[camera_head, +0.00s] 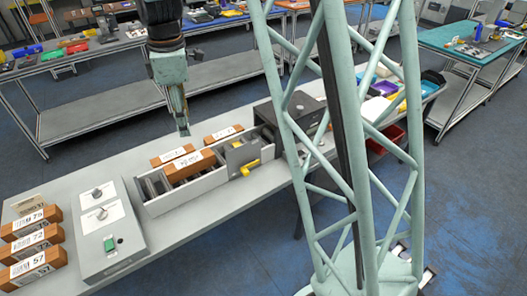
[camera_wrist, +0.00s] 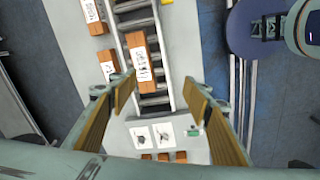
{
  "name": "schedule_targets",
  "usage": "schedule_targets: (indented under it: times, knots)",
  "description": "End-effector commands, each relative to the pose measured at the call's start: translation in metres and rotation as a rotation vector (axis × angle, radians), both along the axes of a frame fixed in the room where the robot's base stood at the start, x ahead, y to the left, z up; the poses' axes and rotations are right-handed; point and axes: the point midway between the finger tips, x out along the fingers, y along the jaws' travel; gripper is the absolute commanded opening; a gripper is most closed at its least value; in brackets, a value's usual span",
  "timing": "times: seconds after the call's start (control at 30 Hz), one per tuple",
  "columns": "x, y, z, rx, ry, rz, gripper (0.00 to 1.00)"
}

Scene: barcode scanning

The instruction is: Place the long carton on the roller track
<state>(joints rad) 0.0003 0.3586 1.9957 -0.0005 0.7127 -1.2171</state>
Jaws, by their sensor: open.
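A long brown carton with a white label (camera_head: 190,164) lies on the roller track (camera_head: 168,205), lengthwise along the rollers. In the wrist view the carton (camera_wrist: 139,58) rests on the rollers of the track (camera_wrist: 155,101), between its side rails. My gripper (camera_head: 183,128) is above the track and apart from the carton. In the wrist view my gripper (camera_wrist: 165,98) is open, with nothing between its fingers.
Two brown cartons (camera_head: 170,155) (camera_head: 222,134) lie beside the track on its far side. Several cartons (camera_head: 38,238) sit at the table's left end. A grey control box (camera_head: 110,245) stands before the track. A dark scanner housing (camera_head: 290,110) stands at its other end.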

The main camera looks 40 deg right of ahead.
Motion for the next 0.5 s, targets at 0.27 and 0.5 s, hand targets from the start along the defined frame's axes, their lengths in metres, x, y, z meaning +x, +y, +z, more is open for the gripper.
schedule_targets:
  times: [0.27,0.5]
  knots:
    - [-0.038,0.000,0.044,0.011,-0.030,-0.126,0.45]
    - [-0.073,0.000,0.077,0.024,-0.055,-0.234,0.45]
